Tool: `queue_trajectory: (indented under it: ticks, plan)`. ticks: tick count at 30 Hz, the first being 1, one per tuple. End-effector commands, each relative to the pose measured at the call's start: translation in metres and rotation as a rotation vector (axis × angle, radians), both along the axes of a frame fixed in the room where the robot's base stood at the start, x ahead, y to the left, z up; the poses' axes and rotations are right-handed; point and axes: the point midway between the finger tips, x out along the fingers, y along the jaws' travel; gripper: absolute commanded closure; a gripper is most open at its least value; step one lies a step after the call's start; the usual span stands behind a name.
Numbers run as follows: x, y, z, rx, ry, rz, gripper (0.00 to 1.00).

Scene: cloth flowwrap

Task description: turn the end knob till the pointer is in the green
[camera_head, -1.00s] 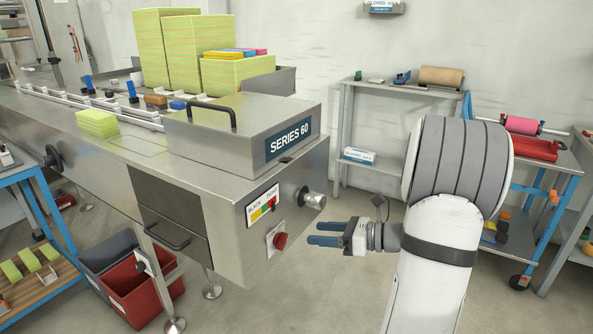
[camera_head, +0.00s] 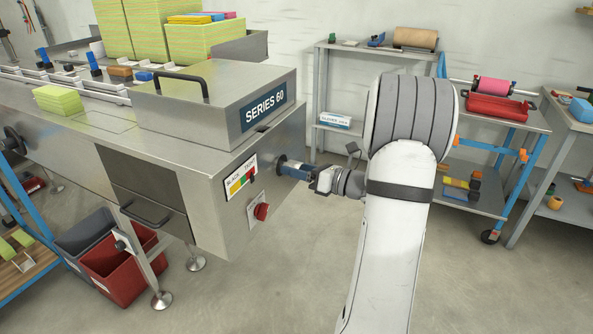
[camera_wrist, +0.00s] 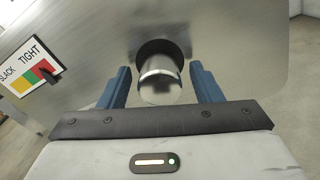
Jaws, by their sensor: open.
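The end knob (camera_wrist: 160,82) is a bright metal cylinder on a dark collar, on the end face of the steel machine (camera_head: 215,215). In the wrist view it lies between my gripper's two blue fingers, with a gap showing on each side. My gripper (camera_head: 290,169) is open around the knob, and the fingers mostly hide the knob in the head view. The gauge plate (camera_head: 240,178), marked SLACK and TIGHT, has yellow, green and red fields and also shows in the wrist view (camera_wrist: 24,66). A small dark pointer appears at the red, TIGHT end.
A red rotary switch (camera_head: 261,212) sits below the gauge on the same face. The SERIES 60 housing (camera_head: 215,105) is above. A red bin (camera_head: 112,268) stands under the machine.

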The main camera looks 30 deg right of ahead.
Motion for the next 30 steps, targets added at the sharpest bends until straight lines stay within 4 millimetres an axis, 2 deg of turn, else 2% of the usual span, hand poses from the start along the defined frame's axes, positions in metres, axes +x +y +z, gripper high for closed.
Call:
queue_trajectory:
  ticks: [4,20,30]
  plan:
    - [0.0000,0.0001,0.0003,0.000,0.000,0.000,0.42]
    - [0.0000,0.0008,0.0000,0.000,0.000,0.002,0.85]
    - [0.0005,0.0031,-0.0010,-0.041,-0.031,0.007,0.86]
